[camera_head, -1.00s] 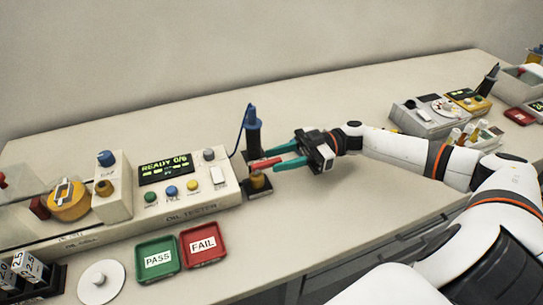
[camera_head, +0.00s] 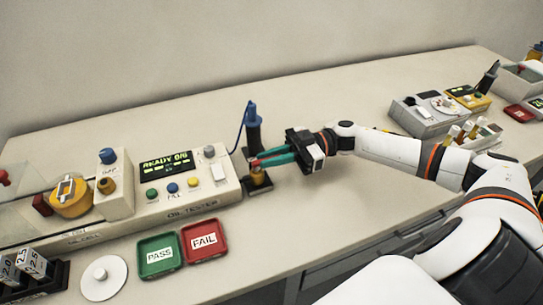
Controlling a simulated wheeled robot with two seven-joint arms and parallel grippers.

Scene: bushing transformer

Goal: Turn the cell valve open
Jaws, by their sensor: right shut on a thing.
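The cell valve is a small brass body (camera_head: 258,178) on a dark base beside the right end of the oil tester. Its red lever (camera_head: 272,152) is mostly hidden between the green fingers of my right gripper (camera_head: 265,158). The fingers are shut on the lever, just above the brass body. The right arm comes in from the right, low over the table. My left gripper is not in view.
The oil tester (camera_head: 173,205) reads "READY 0/6". A blue-topped dark post (camera_head: 253,135) with a blue cable stands just behind the valve. Green PASS (camera_head: 159,255) and red FAIL (camera_head: 204,240) trays lie in front.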

